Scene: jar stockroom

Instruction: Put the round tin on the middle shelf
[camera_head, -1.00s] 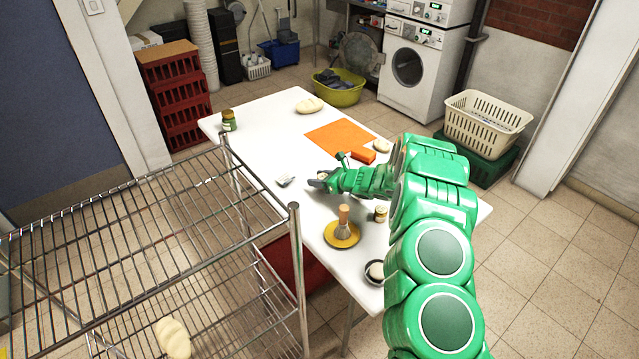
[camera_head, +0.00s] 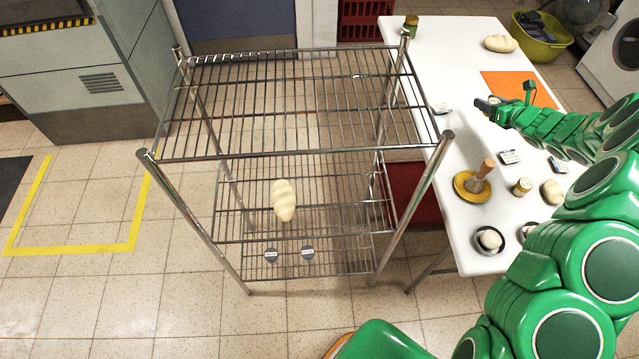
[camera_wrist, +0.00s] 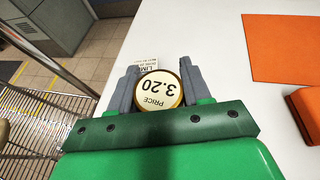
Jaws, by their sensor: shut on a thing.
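My gripper (camera_head: 490,107) is shut on the round tin (camera_wrist: 160,88), whose price label reading 3.20 faces the wrist camera. In the wrist view the grey fingers (camera_wrist: 159,90) clasp it from both sides. In the head view the gripper is over the left part of the white table, and the tin is hard to make out there. The wire rack stands left of the table. Its middle shelf (camera_head: 345,205) shows below the top shelf and bears a pale loaf (camera_head: 283,200) left of centre; bare wires lie to its right.
The rack's top shelf (camera_head: 300,105) is empty and covers the middle one from above. Corner posts (camera_head: 415,200) rise beside the table (camera_head: 450,65). Two small labelled things (camera_head: 307,253) show low in the rack.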

